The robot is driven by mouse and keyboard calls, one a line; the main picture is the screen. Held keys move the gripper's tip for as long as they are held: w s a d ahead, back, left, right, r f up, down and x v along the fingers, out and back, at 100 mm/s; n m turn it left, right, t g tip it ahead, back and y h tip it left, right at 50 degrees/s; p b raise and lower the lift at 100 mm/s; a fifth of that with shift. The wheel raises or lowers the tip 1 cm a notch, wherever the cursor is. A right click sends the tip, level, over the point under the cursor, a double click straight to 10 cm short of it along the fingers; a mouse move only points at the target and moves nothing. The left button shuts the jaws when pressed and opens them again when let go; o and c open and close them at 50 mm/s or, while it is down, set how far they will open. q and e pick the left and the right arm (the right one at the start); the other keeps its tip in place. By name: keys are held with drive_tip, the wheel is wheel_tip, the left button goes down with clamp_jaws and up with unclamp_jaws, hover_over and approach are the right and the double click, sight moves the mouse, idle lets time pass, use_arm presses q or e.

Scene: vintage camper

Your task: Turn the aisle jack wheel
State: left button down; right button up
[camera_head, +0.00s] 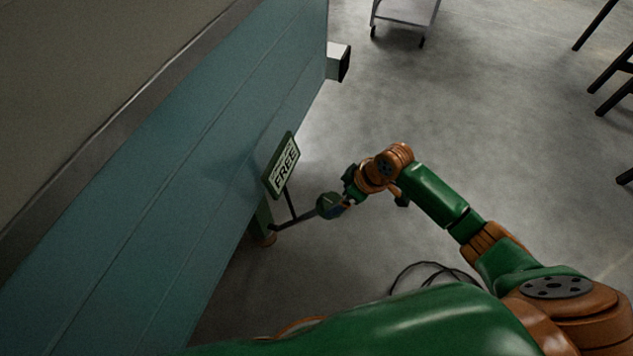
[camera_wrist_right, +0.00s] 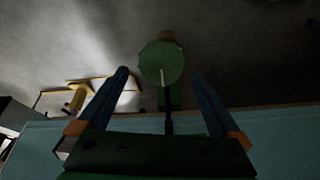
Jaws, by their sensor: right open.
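The jack wheel is a small green disc (camera_head: 328,205) at the end of a dark rod, low beside the teal camper wall. In the right wrist view the disc (camera_wrist_right: 161,60) faces me, with a pale line running down from its middle. My right gripper (camera_head: 343,199) is at the disc, reaching in from the right. In the right wrist view its two blue fingers (camera_wrist_right: 158,73) are spread, one on each side of the disc, with gaps showing. I cannot tell how deep the disc sits between them. My left gripper is out of view.
A green sign (camera_head: 283,166) reading "FREE" stands on a thin stem just above the rod. The teal camper wall (camera_head: 170,190) fills the left. A wheeled cart (camera_head: 405,12) and dark legs (camera_head: 598,25) stand farther back. The grey floor (camera_head: 500,130) between is clear.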

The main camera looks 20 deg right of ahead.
sight(330, 205)
drive_tip(key=x, duration=0.1)
drive_tip(key=b+x, duration=0.1)
drive_tip(key=x, duration=0.1)
drive_tip(key=b+x, duration=0.1)
drive_tip(key=shift+s+f, duration=0.35)
drive_tip(key=shift+b+x, duration=0.6)
drive_tip(key=shift+x, duration=0.35)
drive_tip(key=shift+w+a, duration=0.1)
drive_tip(key=shift+w, duration=0.05)
drive_tip(key=shift+r, duration=0.1)
drive_tip(key=c, duration=1.1)
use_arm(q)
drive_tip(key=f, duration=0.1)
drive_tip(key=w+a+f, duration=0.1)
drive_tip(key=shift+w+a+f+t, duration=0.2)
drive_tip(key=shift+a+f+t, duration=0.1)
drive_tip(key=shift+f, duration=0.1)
